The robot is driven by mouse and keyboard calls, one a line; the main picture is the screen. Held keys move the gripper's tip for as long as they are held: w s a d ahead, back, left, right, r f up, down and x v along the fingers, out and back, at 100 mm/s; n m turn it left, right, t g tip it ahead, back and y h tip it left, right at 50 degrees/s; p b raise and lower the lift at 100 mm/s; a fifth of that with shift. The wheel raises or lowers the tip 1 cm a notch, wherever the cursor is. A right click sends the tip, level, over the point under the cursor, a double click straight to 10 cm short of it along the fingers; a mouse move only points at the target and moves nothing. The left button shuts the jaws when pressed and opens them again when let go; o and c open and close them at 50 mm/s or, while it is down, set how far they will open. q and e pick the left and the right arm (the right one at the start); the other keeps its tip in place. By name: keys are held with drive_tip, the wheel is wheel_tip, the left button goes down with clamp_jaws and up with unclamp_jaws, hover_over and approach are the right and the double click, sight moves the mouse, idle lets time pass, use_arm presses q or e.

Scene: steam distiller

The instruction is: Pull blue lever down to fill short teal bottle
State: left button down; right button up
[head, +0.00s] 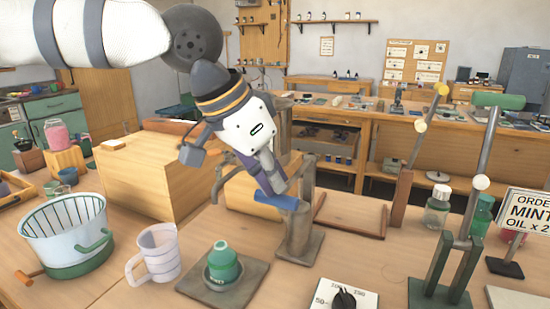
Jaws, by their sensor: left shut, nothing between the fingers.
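A blue lever (287,203) sticks out to the left from a grey metal post (300,232) on a square base. My left gripper (274,187) reaches down from the upper left, its fingers shut and empty, right at the lever. I cannot tell whether they touch it. A short teal bottle (223,262) with a rounded top sits in a dark round holder on a grey plate (203,291), left of and nearer than the post. Another teal bottle (482,215) stands at the right. My right gripper is not in view.
A white and green tub (68,236) and a white measuring jug (158,252) stand at the left. A wooden box (150,175) lies behind. A dial panel (343,298), a green-handled lever stand (440,265) and an order sign (523,210) are at the right.

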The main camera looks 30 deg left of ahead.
use_arm(q)
wheel_tip(320, 180, up, 11)
idle(0.7)
drive_tip(key=shift+r, duration=0.1)
